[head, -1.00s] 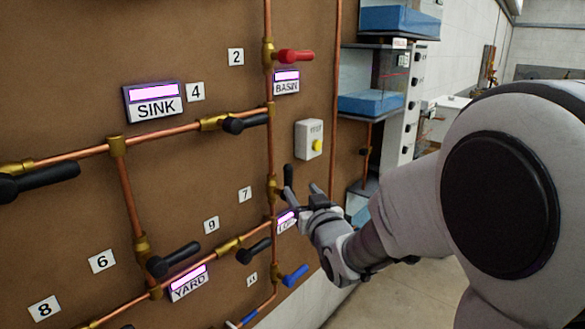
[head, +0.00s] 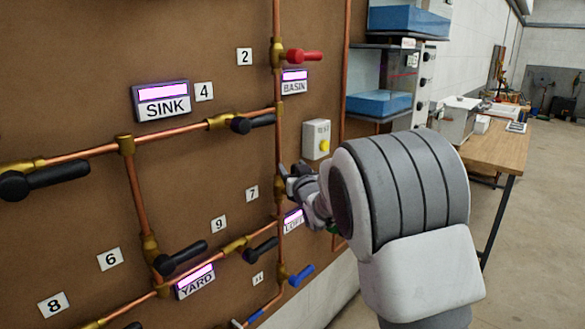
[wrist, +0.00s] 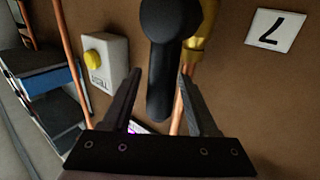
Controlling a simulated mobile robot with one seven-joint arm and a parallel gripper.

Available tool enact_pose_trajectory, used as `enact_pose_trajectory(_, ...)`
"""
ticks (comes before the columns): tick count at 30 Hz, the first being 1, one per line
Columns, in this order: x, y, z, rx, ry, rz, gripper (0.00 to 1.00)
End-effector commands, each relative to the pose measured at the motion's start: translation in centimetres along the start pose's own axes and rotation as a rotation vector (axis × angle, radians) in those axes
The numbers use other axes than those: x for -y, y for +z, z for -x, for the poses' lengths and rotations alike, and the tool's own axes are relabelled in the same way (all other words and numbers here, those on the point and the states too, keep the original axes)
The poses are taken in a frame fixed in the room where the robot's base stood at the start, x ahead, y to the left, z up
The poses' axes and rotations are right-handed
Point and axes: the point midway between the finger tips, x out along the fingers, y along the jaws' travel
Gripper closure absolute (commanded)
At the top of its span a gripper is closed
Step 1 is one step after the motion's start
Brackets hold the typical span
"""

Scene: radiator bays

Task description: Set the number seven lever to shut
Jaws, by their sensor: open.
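The number seven plate (head: 252,192) is on the brown board, and it shows turned over in the wrist view (wrist: 275,30). To its right in the head view is a brass valve (head: 281,187) on the upright copper pipe. Its black lever (wrist: 160,75) fills the middle of the wrist view, running roughly along the pipe. My gripper (head: 292,179) is at this valve and largely hides the lever in the head view. In the wrist view my open gripper (wrist: 159,73) has a finger on each side of the handle, with gaps visible; contact cannot be told.
A grey box with a yellow button (head: 316,140) is just above my gripper. The number nine lever (head: 260,250), a blue lever (head: 301,275) and a partly covered display (head: 293,219) are below. A red lever (head: 303,56) is higher up. Open floor lies to the right.

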Motion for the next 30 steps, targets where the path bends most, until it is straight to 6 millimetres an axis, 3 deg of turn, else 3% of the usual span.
enact_pose_trajectory(9,-0.01,0.04,-0.19,0.001,0.0,0.0,0.41)
enact_pose_trajectory(19,-0.02,0.02,-0.17,0.0,0.0,0.0,1.0)
enact_pose_trajectory(30,-0.02,0.02,-0.17,0.0,0.0,0.0,1.0)
